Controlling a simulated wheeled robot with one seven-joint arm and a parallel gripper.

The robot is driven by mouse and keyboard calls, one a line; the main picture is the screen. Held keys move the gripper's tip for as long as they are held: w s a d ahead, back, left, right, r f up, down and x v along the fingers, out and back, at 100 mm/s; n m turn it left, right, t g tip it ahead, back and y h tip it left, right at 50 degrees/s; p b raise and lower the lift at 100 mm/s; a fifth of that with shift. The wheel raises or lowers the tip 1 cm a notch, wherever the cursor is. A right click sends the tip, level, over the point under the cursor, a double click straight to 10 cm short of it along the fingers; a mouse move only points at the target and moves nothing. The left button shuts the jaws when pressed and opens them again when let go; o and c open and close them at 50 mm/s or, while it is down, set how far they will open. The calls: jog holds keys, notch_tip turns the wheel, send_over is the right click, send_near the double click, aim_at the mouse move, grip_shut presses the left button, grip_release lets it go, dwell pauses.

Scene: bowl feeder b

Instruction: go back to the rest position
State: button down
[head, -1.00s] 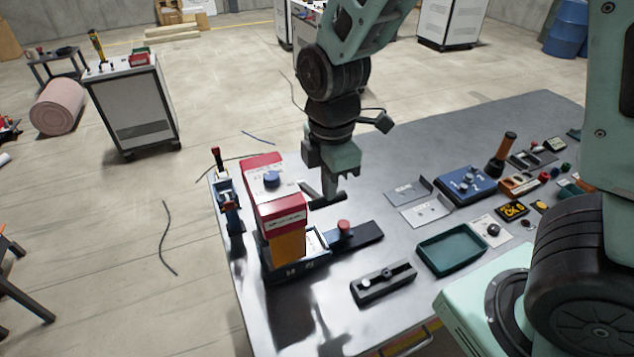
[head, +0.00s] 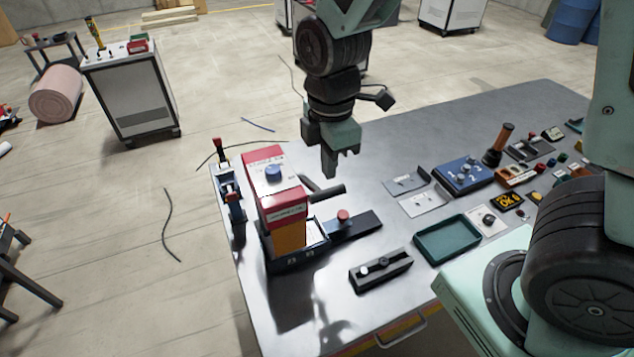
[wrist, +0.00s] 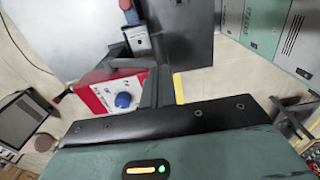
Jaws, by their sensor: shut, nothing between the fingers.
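My gripper (head: 341,163) hangs above the metal table, pointing down, shut and empty. It is up and behind the red and yellow bowl feeder (head: 277,190), apart from it in the head view. The feeder has a blue knob on its red top and a dark lever at its right side. In the wrist view, the feeder's red top and blue knob (wrist: 124,100) show beyond the gripper's body. The fingertips are hard to make out there.
A green tray (head: 447,240), a black slotted fixture (head: 381,271) and a blue numbered box (head: 463,176) stand on the table (head: 405,147). A red-topped clamp (head: 230,190) stands at the left edge. The table's back middle is clear.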

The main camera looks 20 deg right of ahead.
jog(key=s+a+f+m+b, duration=0.2)
jog(key=s+m+b, duration=0.3)
jog(key=s, duration=0.3)
jog(key=s+a+f+m+b, duration=0.2)
jog(key=s+a+m+b, duration=0.2)
jog(key=s, duration=0.4)
jog(key=shift+a+f+m+y+b, duration=0.15)
jog(key=shift+f+m+y+b, duration=0.15)
jog(key=shift+m, duration=0.3)
